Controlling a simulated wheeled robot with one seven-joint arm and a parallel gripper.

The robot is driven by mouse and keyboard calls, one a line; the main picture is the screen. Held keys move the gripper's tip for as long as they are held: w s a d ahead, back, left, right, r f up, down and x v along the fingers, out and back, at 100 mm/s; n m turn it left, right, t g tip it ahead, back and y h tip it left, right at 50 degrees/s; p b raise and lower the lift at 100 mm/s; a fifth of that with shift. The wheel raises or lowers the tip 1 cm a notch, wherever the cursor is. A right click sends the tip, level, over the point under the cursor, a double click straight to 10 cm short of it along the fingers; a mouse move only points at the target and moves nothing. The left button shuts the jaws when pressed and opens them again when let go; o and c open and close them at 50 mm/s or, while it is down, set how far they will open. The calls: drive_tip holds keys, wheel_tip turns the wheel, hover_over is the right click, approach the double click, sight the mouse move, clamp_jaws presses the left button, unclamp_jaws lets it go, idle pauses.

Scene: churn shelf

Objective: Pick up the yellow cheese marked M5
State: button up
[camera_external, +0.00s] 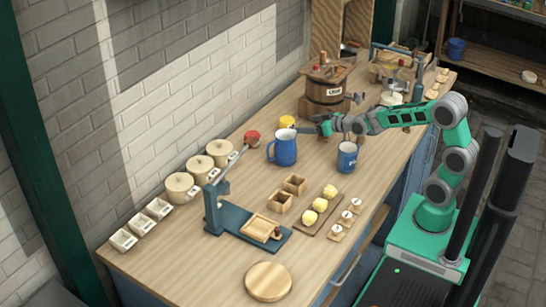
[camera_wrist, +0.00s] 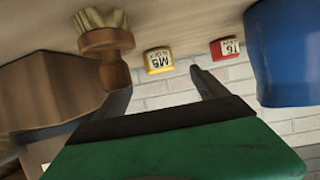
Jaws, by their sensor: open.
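The yellow cheese marked M5 (camera_wrist: 158,60) shows in the wrist view, small and upright in its label, between and beyond my fingertips. In the external view the yellow cheese (camera_external: 287,121) stands on the counter behind the blue jug (camera_external: 283,150). My gripper (camera_external: 320,125) is open and empty, low over the counter to the right of the cheese and apart from it. In the wrist view my gripper (camera_wrist: 160,75) has a dark finger on each side of the cheese's line. The wrist picture appears turned over, with the counter at the top.
A red piece marked T6 (camera_wrist: 224,48) stands beyond the cheese; the red piece (camera_external: 252,137) is left of the jug outside. The jug (camera_wrist: 285,50) is close on the right in the wrist view. A brush (camera_wrist: 106,38) and the wooden churn (camera_external: 326,92) are on the other side.

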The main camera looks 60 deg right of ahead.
sight(287, 123)
drive_tip(key=p+x, duration=0.1)
drive_tip(key=x, duration=1)
drive_tip(key=shift+w+d, duration=0.1)
drive_tip(key=shift+w, duration=0.1)
drive_tip(key=shift+c, duration=0.4)
drive_tip(key=c, duration=1.5)
